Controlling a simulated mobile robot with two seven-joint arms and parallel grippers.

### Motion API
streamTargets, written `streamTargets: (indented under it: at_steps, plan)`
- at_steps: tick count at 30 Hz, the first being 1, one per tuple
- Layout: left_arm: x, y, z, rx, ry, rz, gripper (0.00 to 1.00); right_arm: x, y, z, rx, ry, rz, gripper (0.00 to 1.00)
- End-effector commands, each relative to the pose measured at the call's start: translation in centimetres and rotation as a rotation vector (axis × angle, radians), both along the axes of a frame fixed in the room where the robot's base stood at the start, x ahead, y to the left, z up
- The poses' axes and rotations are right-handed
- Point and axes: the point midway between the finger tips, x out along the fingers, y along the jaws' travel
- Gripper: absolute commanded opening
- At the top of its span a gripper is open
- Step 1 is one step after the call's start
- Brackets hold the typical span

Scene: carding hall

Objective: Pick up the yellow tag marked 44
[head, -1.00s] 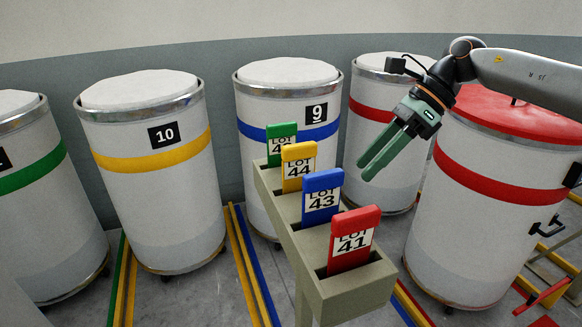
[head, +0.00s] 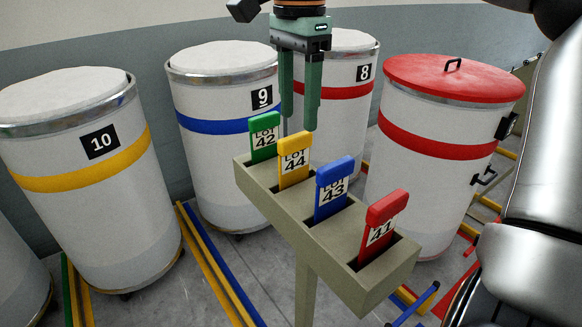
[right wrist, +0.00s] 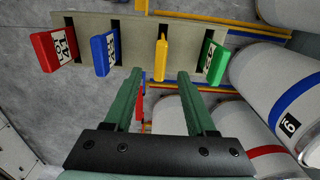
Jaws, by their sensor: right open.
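The yellow tag marked 44 (head: 294,162) stands upright in a slot of the beige rack (head: 330,250), between the green tag 42 (head: 264,136) and the blue tag 43 (head: 333,188). My right gripper (head: 299,118) is open, pointing down, its fingertips close to the top of the yellow tag and apart from it. In the right wrist view, the yellow tag (right wrist: 162,50) shows edge-on past the gap between the open fingers (right wrist: 157,76). Nothing is held. My left gripper is not in view.
The red tag 41 (head: 380,226) stands at the rack's near end. White drums surround the rack: drum 10 (head: 90,190), drum 9 (head: 225,160), drum 8 behind my gripper, and one with a red lid (head: 440,150). Coloured strips (head: 220,270) run along the floor.

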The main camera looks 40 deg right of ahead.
Motion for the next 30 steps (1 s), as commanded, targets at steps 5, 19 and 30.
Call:
streamTargets:
  at_steps: [5, 19, 30]
  plan:
    - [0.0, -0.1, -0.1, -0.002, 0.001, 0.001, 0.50, 0.0, 0.0, -2.6, 0.001, 0.001, 0.000, 0.56]
    - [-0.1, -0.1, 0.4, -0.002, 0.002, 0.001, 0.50, -0.1, 0.4, -7.9, 0.002, 0.002, -0.001, 0.56]
    - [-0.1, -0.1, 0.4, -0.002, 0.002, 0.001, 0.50, 0.0, 0.4, -8.4, 0.002, -0.001, -0.001, 0.49]
